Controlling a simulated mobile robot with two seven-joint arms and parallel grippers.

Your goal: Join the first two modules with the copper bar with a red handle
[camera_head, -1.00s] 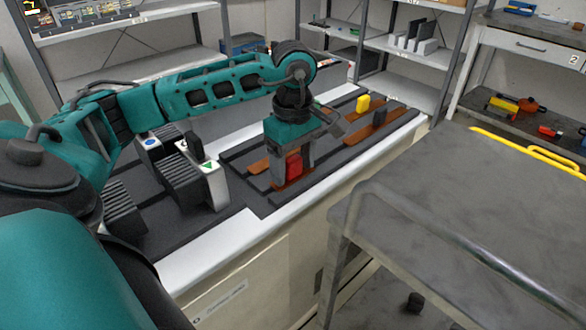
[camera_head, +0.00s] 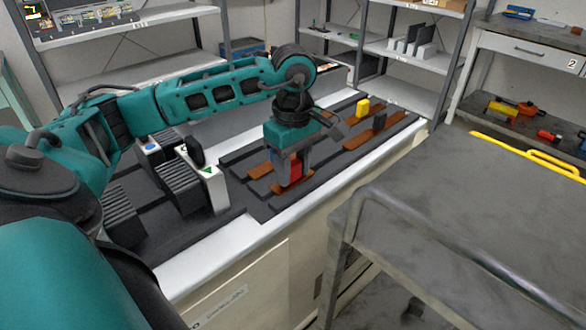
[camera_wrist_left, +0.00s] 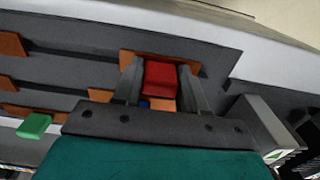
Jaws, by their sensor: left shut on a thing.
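The red handle (camera_head: 296,169) stands on its copper bar (camera_head: 292,187), which lies in the near-left part of the dark slotted rack. My left gripper (camera_head: 291,172) points down and is shut on the red handle. In the left wrist view the red handle (camera_wrist_left: 160,77) is between the two fingers, with the copper bar (camera_wrist_left: 188,64) behind it. The bar appears to be resting on the rack. Dark ribbed modules stand to the left; one (camera_head: 180,185) has a white face with a green triangle, and another (camera_head: 118,215) is nearer my arm. My right gripper is out of view.
Other copper bars lie in the rack (camera_head: 335,160), with a yellow handle (camera_head: 363,107) and a black handle (camera_head: 379,121). A green handle (camera_wrist_left: 35,126) shows in the left wrist view. A grey cart (camera_head: 480,205) with a rail stands at the right.

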